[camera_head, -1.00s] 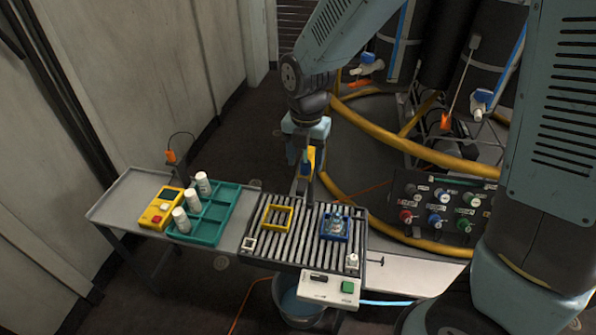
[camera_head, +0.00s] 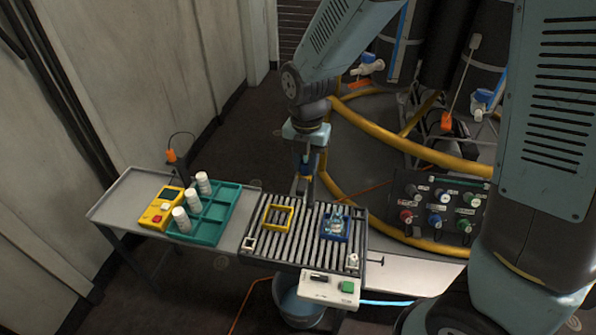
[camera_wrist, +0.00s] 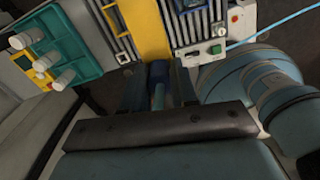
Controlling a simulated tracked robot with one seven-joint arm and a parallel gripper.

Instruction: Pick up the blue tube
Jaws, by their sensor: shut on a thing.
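The blue tube (camera_wrist: 158,72) stands between the two dark fingers of my gripper (camera_wrist: 158,90) in the wrist view, its dark blue end pointing away from the palm. My gripper is shut on it. In the head view my gripper (camera_head: 307,160) is above the far edge of the roller table, and the tube shows only as a small blue patch between the fingers. A yellow upright part (camera_wrist: 147,32) lies just beyond the tube in the wrist view. I cannot tell whether the tube touches it.
The roller table (camera_head: 283,248) holds a yellow frame (camera_head: 267,217) and a blue holder (camera_head: 325,237) with clear glassware. To the left are a teal tray (camera_head: 234,199) with white bottles and a yellow meter (camera_head: 154,217). A knob panel (camera_head: 420,210) and yellow hoses are right.

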